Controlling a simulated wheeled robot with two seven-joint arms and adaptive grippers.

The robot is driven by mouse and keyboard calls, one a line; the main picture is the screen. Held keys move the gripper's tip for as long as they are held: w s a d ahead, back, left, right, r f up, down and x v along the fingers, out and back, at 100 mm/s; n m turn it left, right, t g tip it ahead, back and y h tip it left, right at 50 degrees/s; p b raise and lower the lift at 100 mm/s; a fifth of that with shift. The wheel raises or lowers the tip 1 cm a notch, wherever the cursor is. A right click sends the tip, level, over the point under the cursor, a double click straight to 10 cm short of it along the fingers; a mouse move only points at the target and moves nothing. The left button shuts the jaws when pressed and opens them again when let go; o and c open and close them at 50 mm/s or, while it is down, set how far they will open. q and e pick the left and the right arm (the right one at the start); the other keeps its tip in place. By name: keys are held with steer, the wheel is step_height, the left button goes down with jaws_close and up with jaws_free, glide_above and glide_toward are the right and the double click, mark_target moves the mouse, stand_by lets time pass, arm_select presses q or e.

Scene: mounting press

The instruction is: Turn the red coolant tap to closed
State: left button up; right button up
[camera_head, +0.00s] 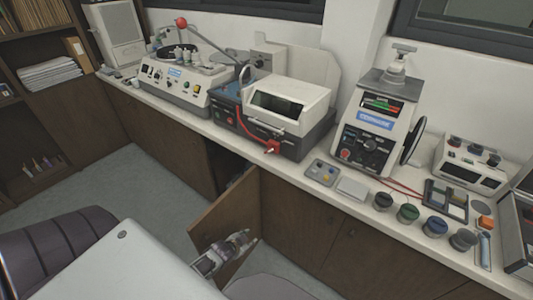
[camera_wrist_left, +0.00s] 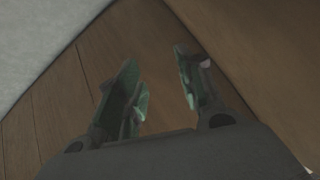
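My left gripper (camera_head: 246,240) is low in front of the bench, beside the open cabinet door (camera_head: 225,212). In the left wrist view, its two fingers (camera_wrist_left: 160,85) are spread apart with nothing between them. Wooden panels fill most of that view. The dark cabinet opening (camera_head: 224,165) shows only in part behind the door, and its inside is mostly hidden. I cannot clearly make out a red coolant tap in either view. A red hose-like part with a pale tip (camera_head: 270,149) hangs at the front of the white-lidded machine (camera_head: 285,105). My right gripper is not in view.
The bench carries a control-panel machine (camera_head: 178,82), a press-like machine (camera_head: 375,130) and several dark-lidded jars (camera_head: 408,213). A dark chair (camera_head: 75,245) stands at lower left. Grey floor (camera_head: 140,185) is clear between the chair and the cabinets.

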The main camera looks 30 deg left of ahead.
mark_target(268, 152)
arm_select(q)
steer(key=w+a+r+m+t+h, duration=0.1)
steer(key=w+a+r+m+t, duration=0.1)
steer(key=r, duration=0.8)
steer(key=w+a+r+m+t, duration=0.1)
steer(key=w+r+t, duration=0.3)
steer(key=r, duration=0.6)
steer(key=w+a+r+m+t+h, duration=0.1)
steer(key=w+a+r+m+t, duration=0.1)
steer(key=r, duration=0.9)
steer(key=shift+w+a+m+t+h+p, duration=0.35)
steer(key=shift+w+m+t+p, duration=0.2)
steer(key=shift+w, duration=0.35)
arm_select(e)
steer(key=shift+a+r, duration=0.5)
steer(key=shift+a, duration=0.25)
arm_select(q)
steer(key=shift+w, duration=0.2)
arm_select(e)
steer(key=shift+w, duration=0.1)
